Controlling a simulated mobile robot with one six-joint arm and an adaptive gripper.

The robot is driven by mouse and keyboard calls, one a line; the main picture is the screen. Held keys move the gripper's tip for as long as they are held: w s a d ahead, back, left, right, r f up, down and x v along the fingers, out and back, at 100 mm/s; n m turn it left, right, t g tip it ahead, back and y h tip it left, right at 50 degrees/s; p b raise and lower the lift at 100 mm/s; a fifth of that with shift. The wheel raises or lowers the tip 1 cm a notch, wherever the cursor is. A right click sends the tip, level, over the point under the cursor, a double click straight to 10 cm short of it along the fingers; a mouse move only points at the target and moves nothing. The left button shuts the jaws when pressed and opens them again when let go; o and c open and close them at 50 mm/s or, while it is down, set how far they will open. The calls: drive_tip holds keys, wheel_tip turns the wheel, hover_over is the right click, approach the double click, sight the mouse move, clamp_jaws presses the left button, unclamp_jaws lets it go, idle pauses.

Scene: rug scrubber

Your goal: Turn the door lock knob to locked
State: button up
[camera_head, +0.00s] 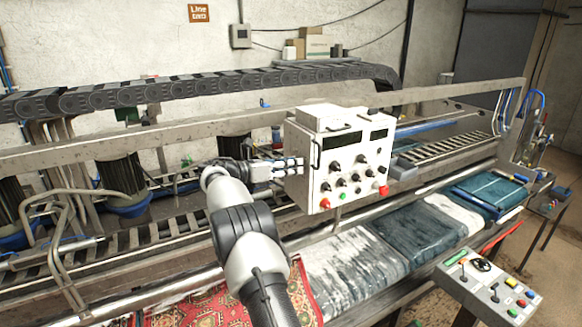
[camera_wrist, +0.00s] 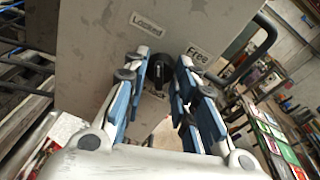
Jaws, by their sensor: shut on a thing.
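The control box (camera_head: 325,165) is white, with its left side facing my gripper (camera_head: 285,167). In the wrist view, the black door lock knob (camera_wrist: 160,70) sits on the box's grey side panel (camera_wrist: 100,45). A "Locked" label (camera_wrist: 149,27) is above it and a "Free" label (camera_wrist: 198,54) is to its right. My gripper (camera_wrist: 162,78) has its blue-padded fingers on both sides of the knob and is shut on it. The fingers partly cover the knob, and I cannot tell which label it points to. In the head view the knob is hidden.
A bent black handle (camera_wrist: 258,45) stands out at the panel's right edge. The box front has several black knobs and red buttons (camera_head: 383,191). A long metal beam (camera_head: 100,148) runs behind my arm. Rugs (camera_head: 365,240) lie below, and a second control panel (camera_head: 490,283) is at lower right.

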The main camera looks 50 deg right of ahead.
drive_tip(key=shift+n+g, duration=0.3)
drive_tip(key=shift+n, duration=1.1)
drive_tip(key=o, duration=1.1)
drive_tip(key=shift+c, duration=0.2)
drive_tip(key=shift+w, duration=0.1)
drive_tip(key=v, duration=1.2)
